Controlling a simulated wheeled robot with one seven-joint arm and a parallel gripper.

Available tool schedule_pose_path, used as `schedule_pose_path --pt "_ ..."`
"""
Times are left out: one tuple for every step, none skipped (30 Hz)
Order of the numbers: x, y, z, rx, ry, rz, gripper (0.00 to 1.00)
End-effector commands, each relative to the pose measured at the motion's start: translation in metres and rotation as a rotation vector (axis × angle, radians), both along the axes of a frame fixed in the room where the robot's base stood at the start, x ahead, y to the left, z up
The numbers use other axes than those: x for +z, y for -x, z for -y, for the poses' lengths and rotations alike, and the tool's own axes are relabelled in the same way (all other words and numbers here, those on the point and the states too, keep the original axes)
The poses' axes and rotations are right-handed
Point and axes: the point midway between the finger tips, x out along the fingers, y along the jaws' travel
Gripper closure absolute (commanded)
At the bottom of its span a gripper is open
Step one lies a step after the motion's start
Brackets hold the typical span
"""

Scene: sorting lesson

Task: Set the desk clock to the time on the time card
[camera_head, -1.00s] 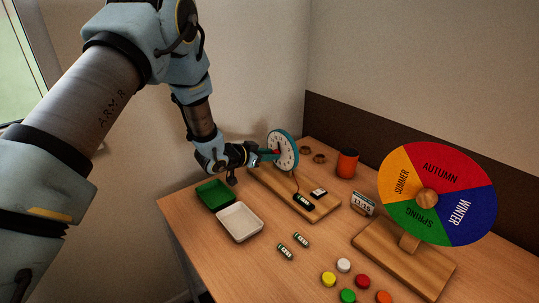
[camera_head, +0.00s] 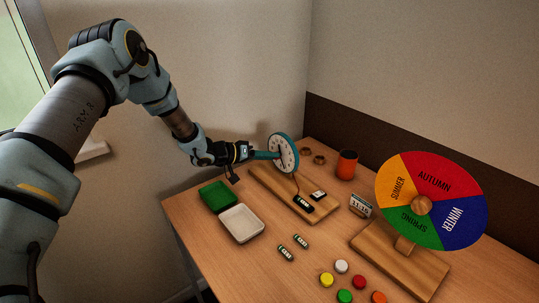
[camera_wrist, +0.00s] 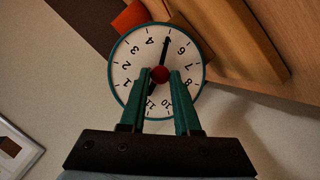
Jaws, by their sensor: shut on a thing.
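The desk clock (camera_head: 287,152) has a white face and teal rim and stands upright on a wooden base at the back of the desk. In the wrist view its face (camera_wrist: 188,72) appears turned around, with a red knob (camera_wrist: 160,74) at the centre. My gripper (camera_wrist: 160,77) is shut on this knob; it also shows in front of the clock in the head view (camera_head: 274,155). The long hand points at about 5. The short hand points close to 11; the fingers hide part of the face.
A green tray (camera_head: 217,193) and a white tray (camera_head: 242,224) lie at the left. An orange cup (camera_head: 347,164) stands behind. A coloured season wheel (camera_head: 440,172) on a stand fills the right. Batteries (camera_head: 286,253) and several coloured discs (camera_head: 326,280) lie in front.

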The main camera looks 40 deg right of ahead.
Motion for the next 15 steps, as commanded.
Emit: schedule_pose_path --pt "-0.001 -0.002 -0.0002 0.002 -0.001 -0.044 1.0" --pt "-0.0019 -0.0021 -0.0003 0.001 -0.004 -0.073 1.0" --pt "-0.0026 -0.0027 -0.0003 0.002 -0.006 -0.11 1.0" --pt "-0.0029 -0.0028 -0.0003 0.002 -0.007 -0.139 1.0" --pt "-0.0035 -0.0031 -0.0003 0.003 -0.009 -0.168 1.0" --pt "-0.0038 -0.0033 -0.0003 0.001 -0.01 -0.204 1.0" --pt "-0.0039 -0.0037 -0.0001 0.002 -0.012 -0.233 1.0" --pt "-0.0047 -0.0038 -0.0001 0.002 -0.015 -0.261 1.0" --pt "-0.0054 -0.0037 -0.0002 0.001 -0.017 -0.3 1.0" --pt "-0.006 -0.0041 -0.0001 0.002 -0.019 -0.328 1.0" --pt "-0.0062 -0.0043 0.0 0.002 -0.019 -0.357 1.0" --pt "-0.0069 -0.0044 -0.0002 0.001 -0.022 -0.395 1.0" --pt "-0.0074 -0.0045 -0.0002 0.001 -0.024 -0.423 1.0" --pt "-0.0076 -0.0047 -0.0002 0.001 -0.026 -0.451 1.0" --pt "-0.008 -0.0052 0.0 0.003 -0.028 -0.489 1.0"
